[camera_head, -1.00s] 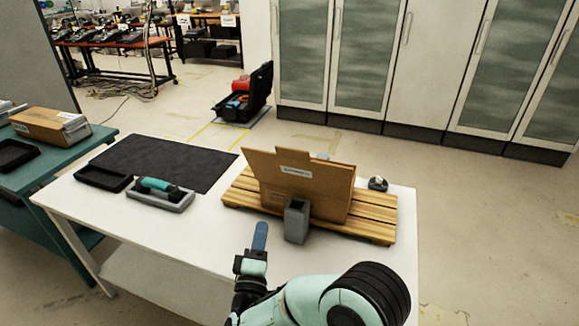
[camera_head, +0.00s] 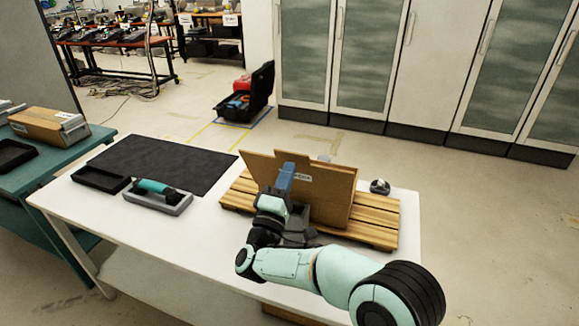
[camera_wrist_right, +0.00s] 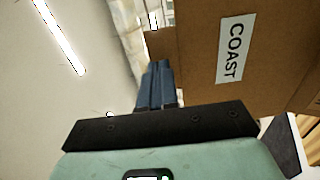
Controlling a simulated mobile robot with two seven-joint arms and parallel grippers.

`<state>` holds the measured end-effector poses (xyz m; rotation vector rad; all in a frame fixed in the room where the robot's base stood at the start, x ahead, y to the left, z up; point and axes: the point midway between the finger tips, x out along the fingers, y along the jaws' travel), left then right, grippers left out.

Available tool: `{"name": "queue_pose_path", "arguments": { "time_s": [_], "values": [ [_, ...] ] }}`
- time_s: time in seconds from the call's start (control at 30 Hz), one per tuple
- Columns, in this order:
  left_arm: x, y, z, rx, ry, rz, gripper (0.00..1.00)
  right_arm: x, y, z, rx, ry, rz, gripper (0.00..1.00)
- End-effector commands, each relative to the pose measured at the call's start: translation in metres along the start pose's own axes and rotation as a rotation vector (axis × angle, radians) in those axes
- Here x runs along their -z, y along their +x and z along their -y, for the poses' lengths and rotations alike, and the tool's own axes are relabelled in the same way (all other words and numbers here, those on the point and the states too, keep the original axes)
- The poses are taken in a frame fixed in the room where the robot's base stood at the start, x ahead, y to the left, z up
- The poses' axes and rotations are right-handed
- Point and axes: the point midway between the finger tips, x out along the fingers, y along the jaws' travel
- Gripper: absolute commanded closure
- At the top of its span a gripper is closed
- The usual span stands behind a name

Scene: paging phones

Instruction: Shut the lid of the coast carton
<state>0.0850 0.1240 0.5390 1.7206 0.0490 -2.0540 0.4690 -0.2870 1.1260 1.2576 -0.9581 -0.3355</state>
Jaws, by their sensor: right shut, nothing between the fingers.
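The coast carton (camera_head: 335,199) is brown cardboard and stands on a slatted wooden pallet on the white table. A broad panel stands up, leaning slightly, with a second panel edge behind it at the left. The white label reading COAST (camera_wrist_right: 231,50) is on this panel in the right wrist view. My right gripper (camera_head: 287,168) is shut and empty, pointing up in front of the panel's left part. In the wrist view its fingertips (camera_wrist_right: 158,66) are just left of the panel; I cannot tell whether they touch it. My left gripper is not in view.
The wooden pallet (camera_head: 378,208) lies under the carton. A grey block (camera_head: 297,239) stands before it, partly hidden by my arm. A grey tray with a teal-handled tool (camera_head: 158,197), a black tray (camera_head: 101,179) and a dark mat (camera_head: 165,161) are at the left.

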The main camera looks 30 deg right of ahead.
Motion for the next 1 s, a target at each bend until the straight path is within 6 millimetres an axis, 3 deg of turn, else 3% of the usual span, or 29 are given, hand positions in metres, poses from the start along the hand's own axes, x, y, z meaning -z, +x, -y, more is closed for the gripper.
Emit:
{"name": "queue_pose_path", "arguments": {
  "time_s": [0.2,0.67,0.87,1.0],
  "values": [
    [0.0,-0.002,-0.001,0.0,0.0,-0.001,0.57,0.001,0.016,0.0,0.0,0.0,-0.001,1.0],
    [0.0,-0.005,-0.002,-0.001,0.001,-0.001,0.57,0.0,0.019,-0.001,0.008,0.0,0.0,1.0],
    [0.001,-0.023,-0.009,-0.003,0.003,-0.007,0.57,0.0,0.034,-0.006,0.063,0.001,0.001,1.0],
    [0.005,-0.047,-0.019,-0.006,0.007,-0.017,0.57,-0.001,0.054,-0.011,0.142,0.002,0.003,1.0]
  ]
}}
